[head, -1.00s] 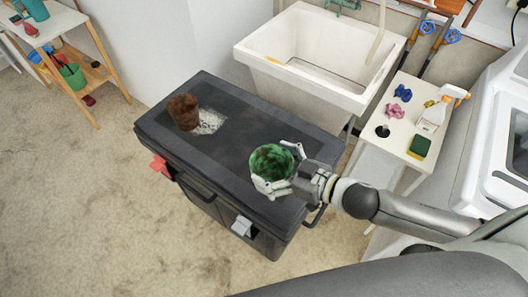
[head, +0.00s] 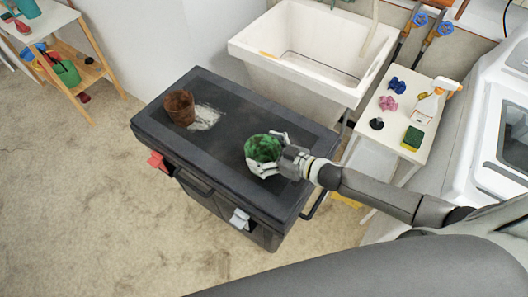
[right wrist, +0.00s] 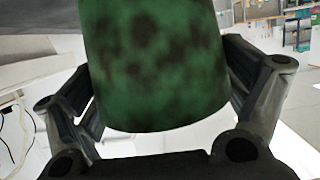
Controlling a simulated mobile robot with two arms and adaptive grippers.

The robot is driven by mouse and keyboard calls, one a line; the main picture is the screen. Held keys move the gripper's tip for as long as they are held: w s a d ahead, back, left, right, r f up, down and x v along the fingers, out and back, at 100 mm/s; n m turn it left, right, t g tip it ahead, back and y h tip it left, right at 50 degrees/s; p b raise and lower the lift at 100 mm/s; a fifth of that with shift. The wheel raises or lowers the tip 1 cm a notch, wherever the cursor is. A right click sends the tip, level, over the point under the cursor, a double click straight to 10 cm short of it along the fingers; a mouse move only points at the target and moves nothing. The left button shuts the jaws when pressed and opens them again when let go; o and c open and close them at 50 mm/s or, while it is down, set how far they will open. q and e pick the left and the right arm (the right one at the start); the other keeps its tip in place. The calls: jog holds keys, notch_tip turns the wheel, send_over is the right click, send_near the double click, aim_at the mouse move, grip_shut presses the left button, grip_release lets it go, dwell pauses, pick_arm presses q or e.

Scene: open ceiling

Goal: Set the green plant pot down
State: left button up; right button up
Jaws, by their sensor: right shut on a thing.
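The green plant pot (head: 263,147) is mottled with dark patches and appears upright over the right part of the black chest's lid (head: 225,150). My right gripper (head: 268,163) is shut around it, with a finger on either side. In the right wrist view the pot (right wrist: 155,65) fills the space between the fingers. Whether its base touches the lid cannot be seen clearly. My left gripper is not in view.
A white sink (head: 300,62) is behind. A small white table (head: 385,137) holds a spray bottle (head: 432,101) and sponge (head: 413,137). The lid's middle is clear.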

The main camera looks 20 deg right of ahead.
jog(key=shift+f, duration=0.6)
jog(key=shift+f, duration=0.15)
jog(key=o, duration=0.7)
jog(key=shift+s+d, duration=0.1)
jog(key=shift+r+b+v, duration=0.15)
jog(key=shift+b+v, duration=0.25)
jog(key=shift+v, duration=2.55)
jog(key=shift+r+b+v, duration=0.1)
jog(key=shift+b+v, duration=0.3)
jog(key=shift+v, duration=2.55)
